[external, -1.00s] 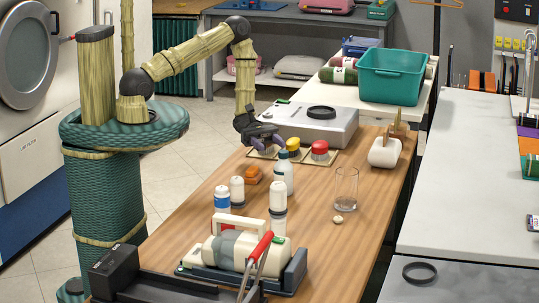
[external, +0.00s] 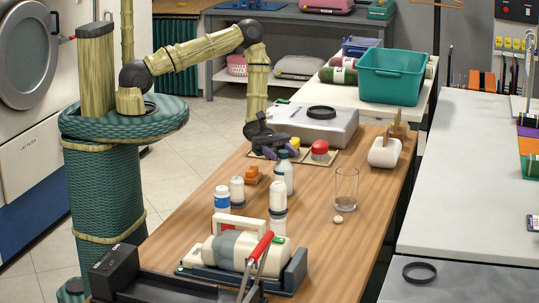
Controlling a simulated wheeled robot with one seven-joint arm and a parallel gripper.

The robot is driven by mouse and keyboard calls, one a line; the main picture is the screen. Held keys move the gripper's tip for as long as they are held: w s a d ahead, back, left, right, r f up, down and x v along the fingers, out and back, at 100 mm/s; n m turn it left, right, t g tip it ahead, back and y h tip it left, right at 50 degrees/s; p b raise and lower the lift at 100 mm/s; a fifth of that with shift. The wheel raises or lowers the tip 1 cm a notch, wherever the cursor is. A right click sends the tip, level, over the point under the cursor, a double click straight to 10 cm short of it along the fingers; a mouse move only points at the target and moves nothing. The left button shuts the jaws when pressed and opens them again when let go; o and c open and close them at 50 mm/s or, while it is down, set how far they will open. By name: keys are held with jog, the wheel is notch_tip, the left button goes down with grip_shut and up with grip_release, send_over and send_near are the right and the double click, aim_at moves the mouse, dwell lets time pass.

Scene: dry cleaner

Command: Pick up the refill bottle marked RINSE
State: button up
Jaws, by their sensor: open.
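Several white bottles stand on the wooden table (external: 345,240): one with a grey-teal cap (external: 283,178), a blue-capped one (external: 222,202), a small pale-capped one (external: 237,190), and a taller pale-capped one (external: 278,200). Their labels are too small to read, so I cannot tell which is marked RINSE. My gripper (external: 271,154) is open and points down beside the top of the grey-teal-capped bottle, on its far left side. I cannot tell whether they touch. The gripper partly hides a yellow-topped item (external: 294,142).
A red-topped item (external: 320,150) sits right of the gripper on a tan mat. A grey case (external: 325,127) stands behind. A glass (external: 346,187), an orange item (external: 252,174) and a white roll (external: 384,152) are nearby. A cream machine (external: 250,252) fills the front.

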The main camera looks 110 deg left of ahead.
jog(key=x, duration=0.3)
jog(key=shift+a, duration=0.1)
jog(key=shift+c, duration=0.2)
grip_shut()
